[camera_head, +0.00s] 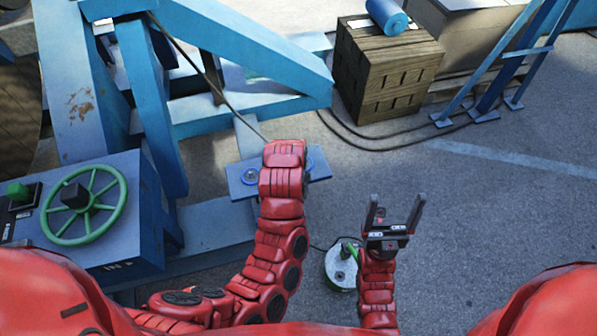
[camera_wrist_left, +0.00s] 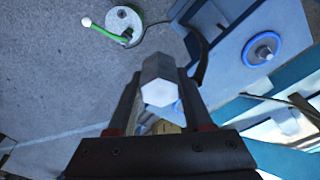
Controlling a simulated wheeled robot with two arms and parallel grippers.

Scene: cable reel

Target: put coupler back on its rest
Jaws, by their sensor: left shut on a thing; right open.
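The coupler (camera_wrist_left: 158,82), a grey hexagonal piece with a pale end face, sits between the fingers of my left gripper (camera_wrist_left: 160,100) in the left wrist view. In the head view my left wrist hides the coupler and fingers. A blue plate (camera_head: 237,181) with round blue fittings (camera_head: 250,175) lies under and beside my left wrist. A blue-ringed fitting also shows in the left wrist view (camera_wrist_left: 262,49), to the right of the coupler and apart from it. I cannot tell which part is the rest. My right gripper (camera_head: 394,210) is open and empty, fingers pointing up the picture.
A blue frame (camera_head: 240,45) and a box with a green handwheel (camera_head: 83,205) stand left. A thin cable (camera_head: 215,88) runs down to my left wrist. A pale round object with a green handle (camera_head: 341,268) is beside my right arm. A wooden crate (camera_head: 385,72) stands behind; ground at right is clear.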

